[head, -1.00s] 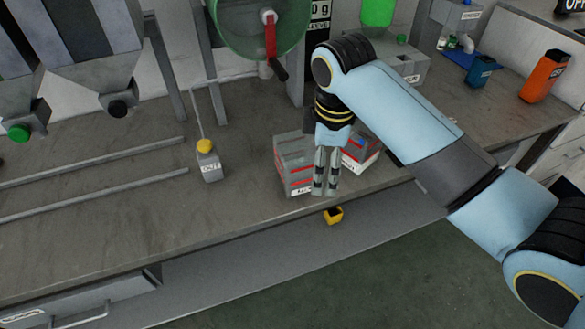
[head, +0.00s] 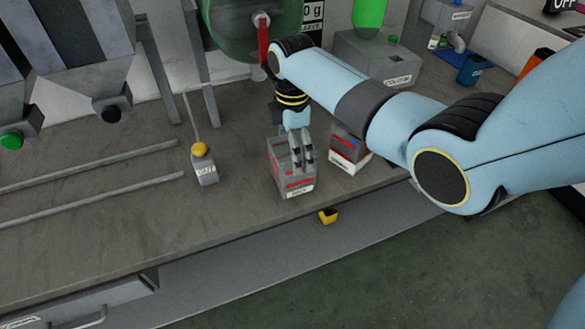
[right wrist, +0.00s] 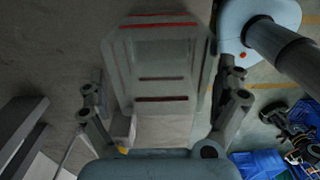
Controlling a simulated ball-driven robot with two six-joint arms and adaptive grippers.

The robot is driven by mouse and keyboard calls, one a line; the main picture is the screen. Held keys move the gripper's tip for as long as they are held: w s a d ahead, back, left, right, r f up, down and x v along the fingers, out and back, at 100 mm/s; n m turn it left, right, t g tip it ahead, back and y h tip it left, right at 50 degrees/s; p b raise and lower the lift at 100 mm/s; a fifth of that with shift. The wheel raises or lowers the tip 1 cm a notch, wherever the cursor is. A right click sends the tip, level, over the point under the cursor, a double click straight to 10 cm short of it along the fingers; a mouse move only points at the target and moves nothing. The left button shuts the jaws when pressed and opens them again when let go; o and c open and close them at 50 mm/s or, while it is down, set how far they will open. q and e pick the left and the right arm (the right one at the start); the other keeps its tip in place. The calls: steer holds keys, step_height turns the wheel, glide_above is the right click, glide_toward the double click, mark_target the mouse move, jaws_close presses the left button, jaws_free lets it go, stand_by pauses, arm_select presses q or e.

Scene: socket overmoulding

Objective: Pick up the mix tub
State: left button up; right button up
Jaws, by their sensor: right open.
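A grey see-through tub (head: 277,182) with red stripes and a small front label stands on the bench near its front edge; I take it to be the mix tub, but its label is too small to read. It also shows in the right wrist view (right wrist: 165,60), seen from above between the fingers. My right gripper (head: 302,160) is over this tub, pointing down and covering part of it. Its fingers stand open on either side of the tub in the right wrist view (right wrist: 162,105); contact cannot be told. My left gripper is not in view.
A second box with red stripes (head: 347,158) stands close to the right of the tub. A small yellow-topped block marked OUT (head: 205,170) is to the left. A yellow cup (head: 328,215) is below the bench edge. A green drum (head: 235,30) hangs behind.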

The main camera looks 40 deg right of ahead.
steer(key=shift+f, duration=0.6)
steer(key=c, duration=1.3)
